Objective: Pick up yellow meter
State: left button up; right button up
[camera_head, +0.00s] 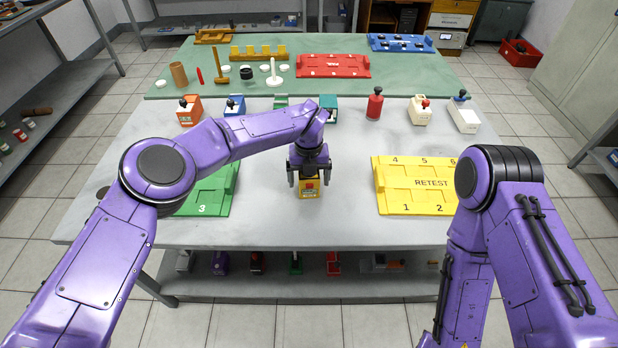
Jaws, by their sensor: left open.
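The yellow meter (309,188) is a small yellow box with a dark and red top, standing on the grey table near its front middle. My left gripper (309,180) points down right over it, with its fingers apart on either side of the meter's upper part. I cannot tell whether the fingers touch it. The gripper hides part of the meter's top. My right arm is at the right, in front of the table, and its gripper's fingers are not shown clearly.
A yellow RETEST tray (430,183) lies to the right. Several coloured meters stand in a row behind, including an orange one (189,110) and a white one (463,115). Bare table lies around the meter.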

pick_arm(q)
jog(key=shift+f, duration=0.15)
jog(key=c, duration=1.2)
jog(key=shift+r, duration=0.4)
notch_tip(320, 180, up, 2)
jog(key=shift+r+b, duration=0.1)
jog(key=shift+b, duration=0.2)
jog(key=s+r+b, duration=0.1)
jog(key=s+r, duration=0.2)
jog(key=s, duration=0.1)
jog(key=s+r+b, duration=0.1)
jog(key=s+r, duration=0.2)
jog(key=s, duration=0.2)
jog(key=s+r+b, duration=0.2)
jog(key=s+r, duration=0.2)
jog(key=s, duration=0.1)
